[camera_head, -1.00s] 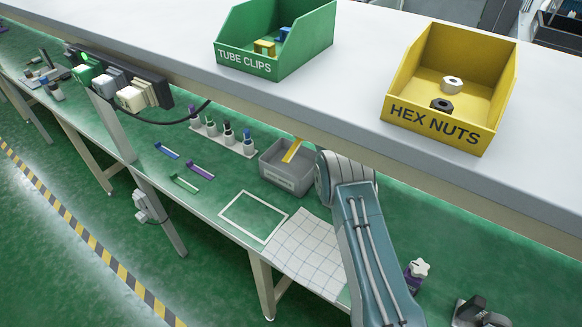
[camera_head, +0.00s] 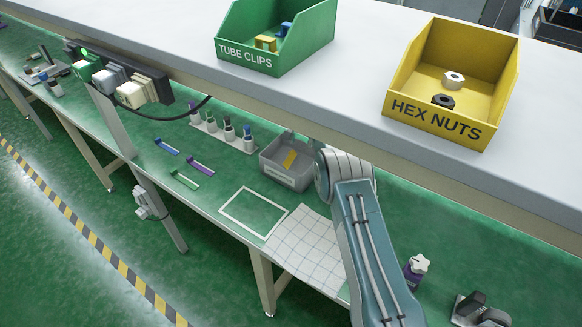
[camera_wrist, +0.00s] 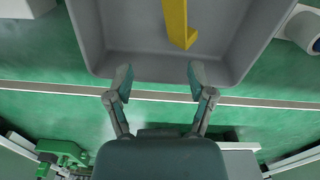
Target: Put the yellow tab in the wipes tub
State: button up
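The yellow tab (camera_head: 289,158) lies inside the grey wipes tub (camera_head: 292,181), leaning toward the tub's floor. In the wrist view the tab (camera_wrist: 178,22) shows inside the tub (camera_wrist: 92,45), apart from my fingers. My gripper (camera_wrist: 158,75) is open and empty, with its two fingers spread at the near rim of the tub. In the head view my gripper is hidden behind my arm and the shelf edge.
Blue, purple and green tabs (camera_head: 185,180) lie on the green bench left of the tub. A rack of several bottles (camera_head: 222,133) stands behind them. A white outlined square (camera_head: 253,213) and a gridded sheet (camera_head: 306,249) lie in front. The upper shelf (camera_head: 345,75) overhangs the bench.

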notch_tip(320, 180, up, 7)
jog(key=shift+r, duration=0.15)
dwell(0.5)
dwell(0.4)
